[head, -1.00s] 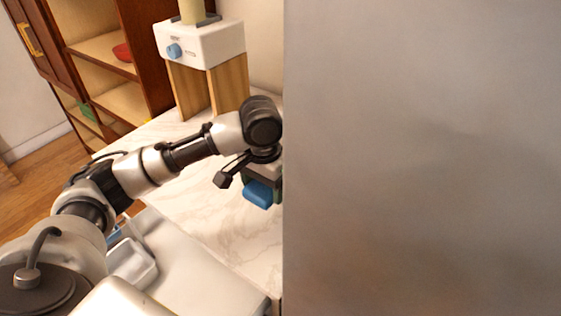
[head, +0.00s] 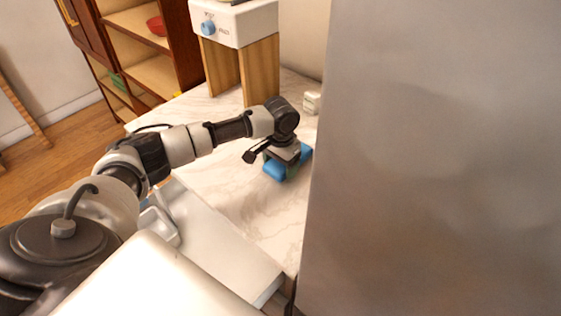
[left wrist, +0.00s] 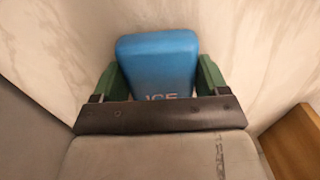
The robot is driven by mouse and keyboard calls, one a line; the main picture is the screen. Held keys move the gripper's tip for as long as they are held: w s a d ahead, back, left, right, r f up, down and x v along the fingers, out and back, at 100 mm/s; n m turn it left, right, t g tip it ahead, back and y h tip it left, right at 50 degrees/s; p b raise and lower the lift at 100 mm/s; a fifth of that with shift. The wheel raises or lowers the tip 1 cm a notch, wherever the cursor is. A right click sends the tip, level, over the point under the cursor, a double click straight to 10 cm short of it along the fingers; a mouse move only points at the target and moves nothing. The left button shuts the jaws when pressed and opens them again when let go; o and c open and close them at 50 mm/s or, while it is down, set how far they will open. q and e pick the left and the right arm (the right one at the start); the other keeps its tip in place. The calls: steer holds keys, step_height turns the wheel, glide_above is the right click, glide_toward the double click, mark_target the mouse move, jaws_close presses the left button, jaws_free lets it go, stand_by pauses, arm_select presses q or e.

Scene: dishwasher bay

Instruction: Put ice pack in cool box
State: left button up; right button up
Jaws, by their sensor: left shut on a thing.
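The ice pack (head: 277,170) is a blue block held in my left gripper (head: 287,163), over the marble counter. In the left wrist view the ice pack (left wrist: 158,62) shows part of the word "ICE" and sits between the green fingers of my left gripper (left wrist: 157,82). The fingers touch its two sides. I cannot tell whether the pack rests on the counter or hangs just above it. No cool box can be made out in these frames. My right gripper is not in view.
A large grey panel (head: 440,150) fills the right side of the head view, close to my left gripper. A white machine on wooden legs (head: 235,22) stands on the marble counter (head: 215,172). A small white object (head: 312,102) lies behind. A brown shelf (head: 150,60) stands at the back left.

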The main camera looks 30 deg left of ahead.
arm_select(q)
steer(key=shift+f, duration=0.1)
steer(key=o, duration=1)
steer(key=shift+o, duration=0.2)
